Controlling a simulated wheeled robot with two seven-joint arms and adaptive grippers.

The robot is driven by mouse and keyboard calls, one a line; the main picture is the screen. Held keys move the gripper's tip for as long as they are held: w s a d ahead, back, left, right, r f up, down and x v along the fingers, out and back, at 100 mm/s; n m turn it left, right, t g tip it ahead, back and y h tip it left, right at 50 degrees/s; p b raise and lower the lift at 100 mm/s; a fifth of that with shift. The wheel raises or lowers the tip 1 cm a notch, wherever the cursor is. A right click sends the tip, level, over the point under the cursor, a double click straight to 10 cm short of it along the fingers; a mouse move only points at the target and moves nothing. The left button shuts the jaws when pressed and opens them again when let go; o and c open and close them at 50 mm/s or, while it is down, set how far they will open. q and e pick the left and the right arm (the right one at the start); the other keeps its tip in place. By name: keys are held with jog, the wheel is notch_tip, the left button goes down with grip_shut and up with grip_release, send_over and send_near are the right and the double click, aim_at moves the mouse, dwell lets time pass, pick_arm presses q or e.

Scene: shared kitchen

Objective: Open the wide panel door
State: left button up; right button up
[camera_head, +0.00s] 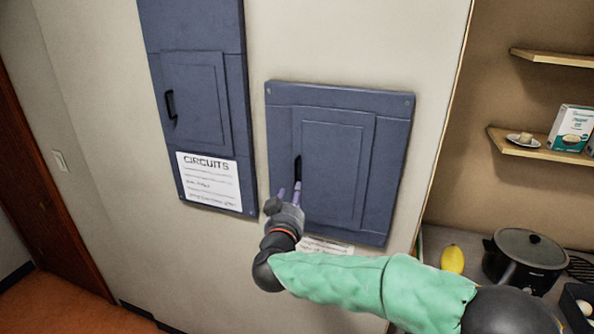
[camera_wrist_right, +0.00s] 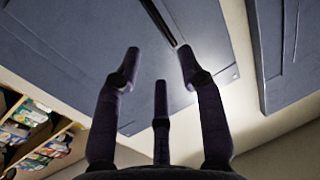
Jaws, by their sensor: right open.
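The wide panel (camera_head: 390,140) is a blue-grey wall box with a framed door (camera_head: 338,175), which looks shut and flush. Its dark vertical handle (camera_head: 298,168) is on the door's left side. My right gripper (camera_head: 290,192) is just below the handle, with its fingers pointing up toward the panel. In the right wrist view, the fingers (camera_wrist_right: 158,64) are spread and empty, and the dark handle (camera_wrist_right: 158,20) lies just beyond and between their tips. I cannot tell whether a finger touches it. My left gripper is not in view.
A narrower blue-grey panel (camera_head: 197,75) with a handle and a "CIRCUITS" sheet (camera_head: 209,181) hangs to the left. My right arm crosses below the wide panel. A counter at right holds a slow cooker (camera_head: 525,250) and a yellow fruit (camera_head: 452,259), under shelves (camera_head: 545,150).

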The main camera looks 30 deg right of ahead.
jog(key=p+x, duration=0.1)
jog(key=x, duration=0.9)
jog(key=shift+w+d+f, duration=0.1)
grip_shut()
